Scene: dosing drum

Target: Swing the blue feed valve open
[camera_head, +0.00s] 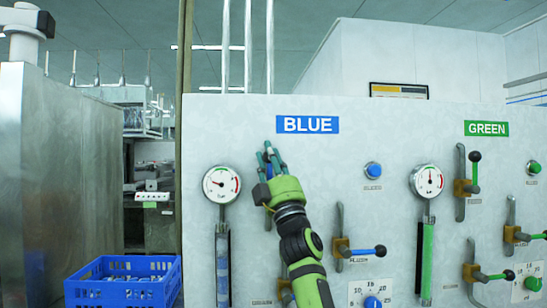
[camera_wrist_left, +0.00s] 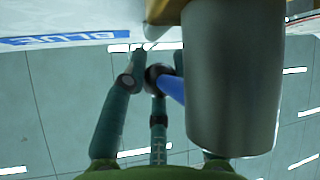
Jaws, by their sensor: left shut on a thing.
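My left gripper (camera_head: 271,155) is in front of the panel just below the BLUE sign (camera_head: 307,125). Its fingers are shut on the blue valve handle, which shows only as a small blue piece in the head view (camera_head: 268,171). In the left wrist view the blue handle (camera_wrist_left: 172,90) has a dark round end touching the fingers (camera_wrist_left: 143,85). The handle seems to point upward, but my gripper and arm hide most of the valve body. My right gripper is not in view.
A second blue-handled lever (camera_head: 367,251) sticks out to the right of my left arm. Green-handled valves are further right. A blue crate (camera_head: 123,284) stands at lower left.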

